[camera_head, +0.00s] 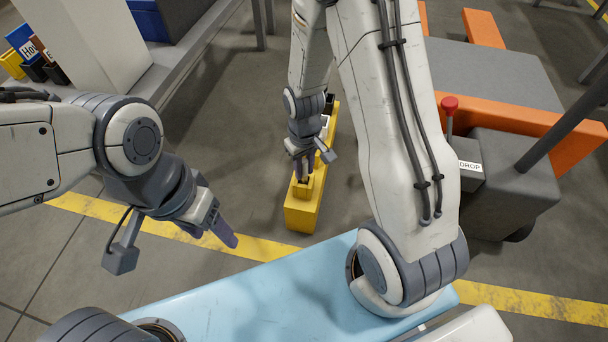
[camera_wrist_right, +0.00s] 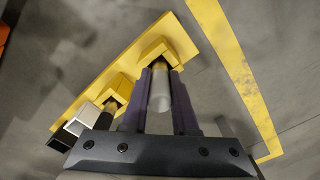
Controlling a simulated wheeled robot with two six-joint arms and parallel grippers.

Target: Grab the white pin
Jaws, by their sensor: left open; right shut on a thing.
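The white pin (camera_wrist_right: 161,92) is a pale, short cylinder between the fingers of my right gripper (camera_wrist_right: 160,98) in the right wrist view. The fingers are shut on it. It is close against a yellow block on the long yellow rack (camera_wrist_right: 190,42); I cannot tell whether it is still seated there. In the head view my right gripper (camera_head: 303,172) points down over the near end of the yellow rack (camera_head: 300,216), and the pin is not clearly visible. My left gripper (camera_head: 228,232) is open and empty, left of the rack, seen from the side.
A second yellow block (camera_wrist_right: 122,88) with a dark, gold-toned pin, a white block (camera_wrist_right: 86,116) and a black block sit along the rack. A grey machine with a red knob (camera_head: 450,104) stands right. A light blue surface (camera_head: 240,300) is in front. Floor left of the rack is clear.

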